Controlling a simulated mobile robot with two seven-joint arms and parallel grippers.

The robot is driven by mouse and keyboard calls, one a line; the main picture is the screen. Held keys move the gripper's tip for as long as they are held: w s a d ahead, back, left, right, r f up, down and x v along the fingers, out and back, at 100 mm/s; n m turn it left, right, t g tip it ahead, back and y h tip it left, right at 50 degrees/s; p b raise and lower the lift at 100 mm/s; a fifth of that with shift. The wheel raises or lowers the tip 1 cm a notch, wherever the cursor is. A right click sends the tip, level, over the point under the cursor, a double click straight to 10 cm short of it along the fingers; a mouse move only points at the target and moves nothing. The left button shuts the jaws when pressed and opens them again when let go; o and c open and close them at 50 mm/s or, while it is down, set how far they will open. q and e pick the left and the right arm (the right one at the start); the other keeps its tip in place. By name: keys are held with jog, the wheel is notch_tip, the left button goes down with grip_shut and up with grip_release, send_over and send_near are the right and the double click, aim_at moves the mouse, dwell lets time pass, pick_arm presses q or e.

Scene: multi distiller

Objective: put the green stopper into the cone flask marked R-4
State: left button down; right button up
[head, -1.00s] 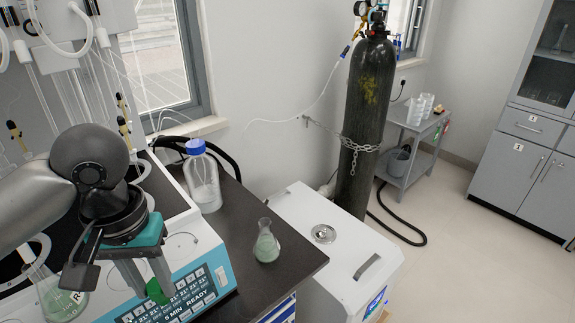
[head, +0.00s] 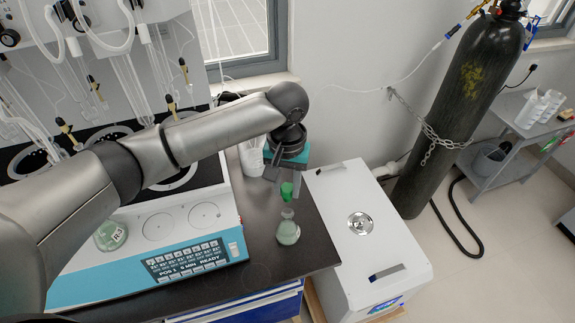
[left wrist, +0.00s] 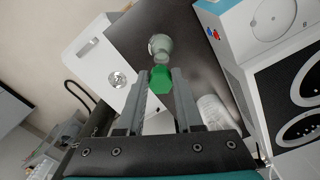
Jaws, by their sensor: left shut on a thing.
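My left gripper (head: 286,182) is shut on the green stopper (head: 287,192), which sticks out below its fingertips. A small cone flask (head: 288,232) with pale green contents stands upright on the dark bench, just below the stopper; no mark on it is readable. In the left wrist view, the stopper (left wrist: 163,80) shows at the fingertips (left wrist: 162,76) and the flask (left wrist: 160,46) just beyond it. I cannot tell whether they touch. Another cone flask (head: 111,236), with a label starting with R, sits in the distiller at the left; its number is unclear.
The distiller (head: 190,264) with its keypad covers the left of the bench (head: 262,283). A bottle (head: 252,158) stands behind my gripper, partly hidden. A white box (head: 350,200) stands right of the bench, with a chained gas cylinder (head: 455,110) behind.

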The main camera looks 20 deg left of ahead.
aim_at(287, 201)
pick_arm(q)
jog(key=w+p, duration=0.1)
jog(key=p, duration=0.2)
jog(key=shift+f, duration=0.4)
jog(key=shift+w+a+f+p, duration=0.15)
jog(key=shift+f+p, duration=0.2)
jog(key=shift+p, duration=0.3)
pick_arm(e)
notch_tip(287, 201, up, 6)
pick_arm(q)
jog(key=shift+f, duration=0.25)
jog(key=shift+f+b, duration=0.45)
jog(key=shift+b, duration=0.3)
notch_tip(287, 201, down, 4)
jog(key=b, duration=0.5)
jog(key=shift+f, duration=0.1)
pick_arm(e)
notch_tip(287, 201, down, 7)
pick_arm(q)
jog(key=shift+p, duration=1)
pick_arm(e)
jog(key=shift+r, duration=1.1)
pick_arm(q)
jog(key=shift+f+b, duration=0.75)
jog(key=shift+f, duration=0.65)
pick_arm(e)
jog(key=shift+f, duration=0.75)
